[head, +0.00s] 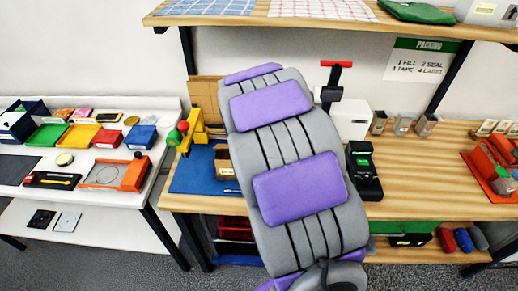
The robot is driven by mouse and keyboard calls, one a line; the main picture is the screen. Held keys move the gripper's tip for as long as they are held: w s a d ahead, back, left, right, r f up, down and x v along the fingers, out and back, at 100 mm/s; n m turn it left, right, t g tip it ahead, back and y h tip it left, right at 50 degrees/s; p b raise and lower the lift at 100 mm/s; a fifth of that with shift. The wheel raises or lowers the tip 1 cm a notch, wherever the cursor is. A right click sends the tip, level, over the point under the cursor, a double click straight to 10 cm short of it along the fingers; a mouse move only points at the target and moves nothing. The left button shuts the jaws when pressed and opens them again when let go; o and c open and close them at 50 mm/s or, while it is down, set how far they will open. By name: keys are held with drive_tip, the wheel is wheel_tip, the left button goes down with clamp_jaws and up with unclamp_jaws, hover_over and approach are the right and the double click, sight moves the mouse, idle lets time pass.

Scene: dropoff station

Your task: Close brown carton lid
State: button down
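A brown cardboard panel (207,95) stands upright at the back of the wooden bench, left of my arm. A smaller brown carton piece (224,162) shows lower down at the edge of the blue mat. My large grey and purple arm covers much of both, so I cannot tell whether they are one carton or how far its lid is open. My gripper is not visible; the arm hides the area around the carton.
A yellow object with red and green knobs (193,131) stands at the bench's left, over the blue mat (195,174). A black device (365,178) and a white box (350,118) are right of my arm. The bench's right middle (425,175) is clear. A shelf (300,23) spans above.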

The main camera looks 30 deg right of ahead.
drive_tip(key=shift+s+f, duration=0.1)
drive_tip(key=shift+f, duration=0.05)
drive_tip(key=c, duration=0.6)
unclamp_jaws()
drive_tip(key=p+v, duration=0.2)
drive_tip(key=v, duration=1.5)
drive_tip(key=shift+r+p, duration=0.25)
drive_tip(key=shift+p, duration=0.15)
